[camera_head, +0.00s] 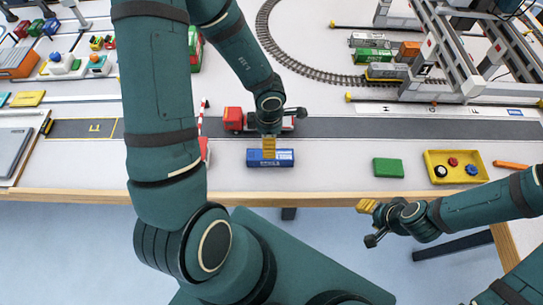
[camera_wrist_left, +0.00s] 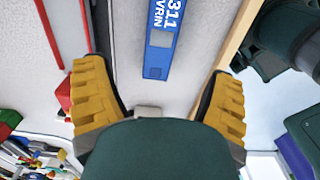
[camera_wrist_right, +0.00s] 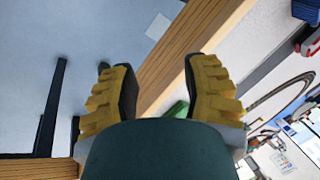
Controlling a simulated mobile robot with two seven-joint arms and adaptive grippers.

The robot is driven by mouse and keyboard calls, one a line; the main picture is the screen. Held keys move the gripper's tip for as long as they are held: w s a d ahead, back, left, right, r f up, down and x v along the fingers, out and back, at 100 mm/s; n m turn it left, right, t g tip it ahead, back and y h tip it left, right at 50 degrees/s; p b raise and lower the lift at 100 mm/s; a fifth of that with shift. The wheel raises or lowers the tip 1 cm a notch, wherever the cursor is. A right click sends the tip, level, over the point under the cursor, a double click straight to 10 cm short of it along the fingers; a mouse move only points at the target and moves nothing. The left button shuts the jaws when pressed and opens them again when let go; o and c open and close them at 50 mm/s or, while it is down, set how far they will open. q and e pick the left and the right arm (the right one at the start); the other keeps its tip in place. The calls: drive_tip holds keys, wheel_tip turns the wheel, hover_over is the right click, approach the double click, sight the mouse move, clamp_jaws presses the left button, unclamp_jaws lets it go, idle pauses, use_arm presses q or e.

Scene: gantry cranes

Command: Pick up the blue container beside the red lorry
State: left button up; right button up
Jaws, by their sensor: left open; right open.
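The blue container (camera_head: 284,158) lies on the table near its front edge, just in front of the red lorry (camera_head: 234,119), which stands on the dark road. My left gripper (camera_head: 269,150) is over the container, and its yellow fingers hide part of it. In the left wrist view my left gripper (camera_wrist_left: 158,72) is open, with the blue container (camera_wrist_left: 162,45) showing lengthwise between and beyond the fingertips. I cannot tell whether they touch. My right gripper (camera_head: 366,207) is open and empty off the table's front edge; it also shows in the right wrist view (camera_wrist_right: 160,68).
A green block (camera_head: 388,168) and a yellow tray (camera_head: 433,178) with small round pieces lie to the right. A gantry crane (camera_head: 460,60) and curved rail track (camera_head: 268,35) stand behind the road. My left arm hides part of the table's left side.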

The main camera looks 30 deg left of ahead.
use_arm(q)
wheel_tip(320, 180, down, 6)
drive_tip(key=b, duration=0.3)
drive_tip(key=shift+f, duration=0.15)
wheel_tip(320, 180, down, 5)
drive_tip(key=b, duration=0.4)
drive_tip(key=shift+d+f, duration=0.1)
drive_tip(key=shift+d, duration=0.05)
use_arm(e)
wheel_tip(320, 180, down, 8)
drive_tip(key=s, duration=0.2)
drive_tip(key=shift+a+g, duration=0.25)
drive_tip(key=shift+g, duration=0.05)
use_arm(q)
drive_tip(key=c, duration=1.4)
